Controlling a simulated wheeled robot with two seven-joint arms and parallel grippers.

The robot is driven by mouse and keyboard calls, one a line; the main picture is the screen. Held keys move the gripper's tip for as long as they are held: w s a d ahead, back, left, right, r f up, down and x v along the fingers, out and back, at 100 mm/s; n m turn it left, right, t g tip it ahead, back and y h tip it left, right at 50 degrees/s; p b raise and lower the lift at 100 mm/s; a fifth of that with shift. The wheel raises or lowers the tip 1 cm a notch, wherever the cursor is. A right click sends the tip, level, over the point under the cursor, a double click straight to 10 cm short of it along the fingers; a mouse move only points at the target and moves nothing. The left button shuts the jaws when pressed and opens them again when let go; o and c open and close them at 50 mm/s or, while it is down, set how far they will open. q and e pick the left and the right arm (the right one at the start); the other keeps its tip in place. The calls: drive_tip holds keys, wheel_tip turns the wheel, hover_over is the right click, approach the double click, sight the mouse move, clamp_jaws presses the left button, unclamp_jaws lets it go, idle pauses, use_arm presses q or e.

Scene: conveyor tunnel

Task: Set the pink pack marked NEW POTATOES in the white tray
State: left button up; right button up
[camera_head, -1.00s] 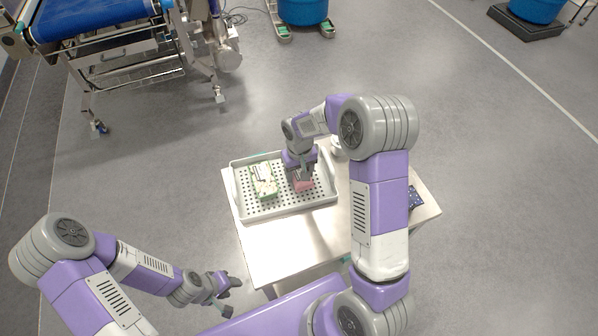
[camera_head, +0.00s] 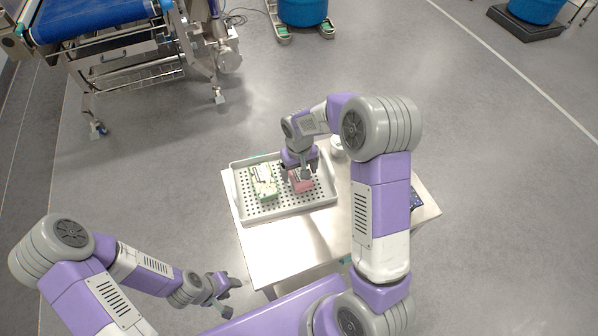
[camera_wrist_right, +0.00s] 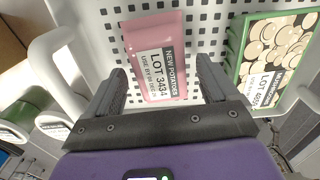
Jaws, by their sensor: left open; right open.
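The pink pack marked NEW POTATOES (camera_head: 301,186) lies in the white tray (camera_head: 290,209), in its right part. In the right wrist view the pink pack (camera_wrist_right: 158,62) lies flat on the perforated tray floor (camera_wrist_right: 208,22), its label readable. My right gripper (camera_head: 302,174) is just above the pack; its fingers (camera_wrist_right: 160,88) are open, one on each side of the pack's near end. My left gripper (camera_head: 222,290) is open and empty, off the table's left front side.
A green pack (camera_head: 263,182) lies in the tray to the left of the pink one. The metal table (camera_head: 285,248) is bare in front of the tray. A dark blue patterned item (camera_head: 416,198) lies at the table's right, partly behind my right arm. A conveyor (camera_head: 95,18) stands at the back left.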

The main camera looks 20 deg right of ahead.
wheel_tip(320, 180, up, 11)
drive_tip(key=p, duration=0.1)
drive_tip(key=shift+s+f, duration=0.1)
idle(0.6)
